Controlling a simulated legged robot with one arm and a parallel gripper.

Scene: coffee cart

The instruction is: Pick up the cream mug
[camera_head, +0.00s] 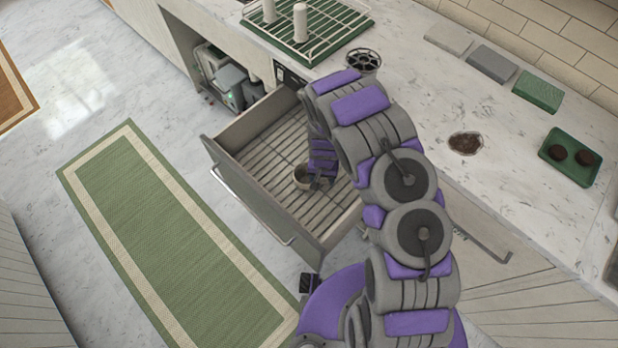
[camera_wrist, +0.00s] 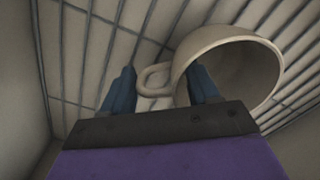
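The cream mug (camera_head: 301,177) is inside the open drawer, on its slatted bottom. In the wrist view the mug (camera_wrist: 262,72) is seen with its wide mouth towards the right and its loop handle towards the left. My gripper (camera_wrist: 161,78) is open, with its two blue fingers apart and the handle between them. The left finger is beside the handle; the right finger overlaps the mug's mouth, and I cannot tell whether it is inside the mug or touches it. In the head view my gripper (camera_head: 320,183) reaches down into the drawer, right beside the mug.
The drawer's grey walls (camera_head: 262,207) surround my gripper. Above is a marble counter (camera_head: 500,130) with a dish rack (camera_head: 318,30), a green tray (camera_head: 556,165) with two dark round items, and several flat blocks. A green rug (camera_head: 165,225) lies on the floor to the left.

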